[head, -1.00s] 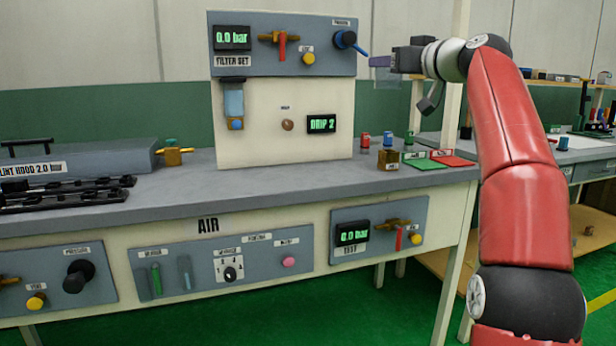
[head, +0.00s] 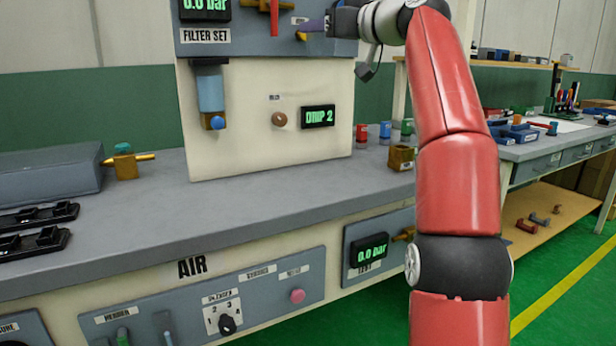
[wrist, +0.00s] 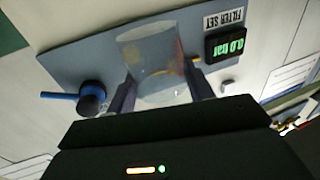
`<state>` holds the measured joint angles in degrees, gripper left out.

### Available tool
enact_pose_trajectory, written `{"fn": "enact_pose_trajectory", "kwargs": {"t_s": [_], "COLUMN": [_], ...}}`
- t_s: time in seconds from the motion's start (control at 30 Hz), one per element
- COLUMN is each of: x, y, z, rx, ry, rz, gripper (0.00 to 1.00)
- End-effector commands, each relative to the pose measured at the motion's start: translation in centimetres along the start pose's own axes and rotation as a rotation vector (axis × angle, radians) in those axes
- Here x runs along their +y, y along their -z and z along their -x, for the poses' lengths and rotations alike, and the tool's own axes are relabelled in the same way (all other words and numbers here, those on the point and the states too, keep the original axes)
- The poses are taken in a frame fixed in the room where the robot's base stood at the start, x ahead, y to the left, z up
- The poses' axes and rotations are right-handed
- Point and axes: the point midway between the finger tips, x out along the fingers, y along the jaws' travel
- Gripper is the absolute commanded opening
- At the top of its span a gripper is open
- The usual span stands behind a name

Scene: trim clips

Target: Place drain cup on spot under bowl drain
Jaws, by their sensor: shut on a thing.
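My gripper (wrist: 160,88) is shut on a clear, see-through cup (wrist: 152,60), which sits between its fingers in the wrist view. In the head view my gripper (head: 332,22) is high in front of the right part of the upper panel, and the cup (head: 313,25) shows as a faint purplish shape at its left. The blue filter bowl (head: 210,88) hangs under the FILTER SET panel, with a blue drain knob (head: 217,123) at its bottom. The cup is up and to the right of the bowl. I cannot make out a marked spot on the bench under the drain.
The grey bench top (head: 250,195) is clear below the bowl. A brass fitting (head: 125,162) stands at left beside a grey hood (head: 45,180). Several small coloured parts and a brass block (head: 401,157) stand at right. A DRIP 2 display (head: 318,117) is on the cream board.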

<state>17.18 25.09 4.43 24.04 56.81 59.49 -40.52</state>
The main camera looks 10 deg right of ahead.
Motion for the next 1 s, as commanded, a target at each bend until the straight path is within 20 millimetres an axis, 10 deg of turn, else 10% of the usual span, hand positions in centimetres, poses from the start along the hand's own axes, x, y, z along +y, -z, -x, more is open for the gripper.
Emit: {"fn": "enact_pose_trajectory", "kwargs": {"t_s": [0.37,1.0], "x": [0.0,0.0], "y": [-1.3,-18.0], "z": [0.0,0.1], "rx": [-0.001,-0.003], "ry": [0.0,-0.002], "rz": [0.0,-0.004], "gripper": [0.3,0.3]}}
